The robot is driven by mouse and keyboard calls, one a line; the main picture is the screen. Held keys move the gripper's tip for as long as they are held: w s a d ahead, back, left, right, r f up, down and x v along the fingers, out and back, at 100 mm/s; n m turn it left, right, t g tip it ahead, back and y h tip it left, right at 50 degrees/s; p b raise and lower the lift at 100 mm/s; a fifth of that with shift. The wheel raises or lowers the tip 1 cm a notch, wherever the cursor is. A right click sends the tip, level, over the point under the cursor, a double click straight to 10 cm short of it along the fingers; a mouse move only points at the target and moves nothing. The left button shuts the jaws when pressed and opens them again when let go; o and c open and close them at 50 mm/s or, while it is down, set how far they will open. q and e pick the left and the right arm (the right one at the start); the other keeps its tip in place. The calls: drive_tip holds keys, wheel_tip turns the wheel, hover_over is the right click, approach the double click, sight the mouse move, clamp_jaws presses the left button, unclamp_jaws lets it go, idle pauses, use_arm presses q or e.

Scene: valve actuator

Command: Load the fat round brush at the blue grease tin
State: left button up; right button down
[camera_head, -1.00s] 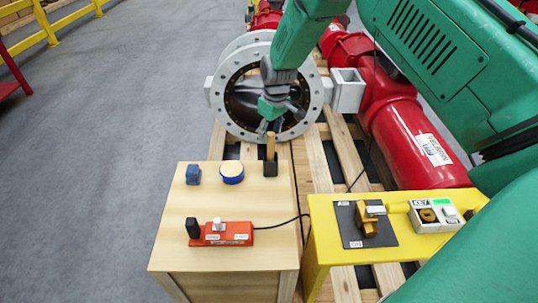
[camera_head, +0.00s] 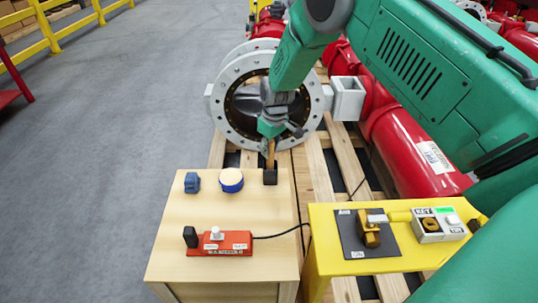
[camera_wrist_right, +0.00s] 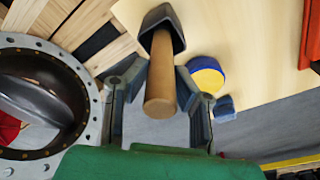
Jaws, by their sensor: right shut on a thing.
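The brush's wooden handle (camera_head: 271,154) stands upright in a dark square holder (camera_head: 270,178) at the back right corner of the wooden cabinet top. In the right wrist view the handle (camera_wrist_right: 160,80) lies between the fingers, and its lower end goes into the holder (camera_wrist_right: 160,22); the bristles are hidden. My right gripper (camera_head: 271,132) is shut on the upper handle. The blue grease tin (camera_head: 231,181), round with a cream top, stands just left of the holder. It also shows in the right wrist view (camera_wrist_right: 206,77). My left gripper is not in view.
A small blue block (camera_head: 192,183) sits left of the tin. A red control box (camera_head: 220,244) with a cable is nearer the front. A yellow stand (camera_head: 385,265) is to the right. A large flanged valve (camera_head: 245,100) rises behind the cabinet.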

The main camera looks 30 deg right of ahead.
drive_tip(key=r+p, duration=0.1)
drive_tip(key=r, duration=0.8)
drive_tip(key=shift+a+p, duration=0.2)
drive_tip(key=shift+p, duration=0.2)
drive_tip(key=w+a+t+y, duration=0.2)
drive_tip(key=w+a+y, duration=0.1)
drive_tip(key=a, duration=0.5)
drive_tip(key=f+b, duration=0.4)
drive_tip(key=f, duration=0.1)
drive_tip(key=shift+w+d+b, duration=0.1)
drive_tip(key=shift+w+b, duration=0.1)
drive_tip(key=shift+b, duration=0.15)
drive_tip(key=shift+f, duration=0.45)
idle(1.0)
wheel_tip(320, 180, up, 7)
drive_tip(key=p, duration=0.5)
drive_tip(key=shift+p, duration=0.3)
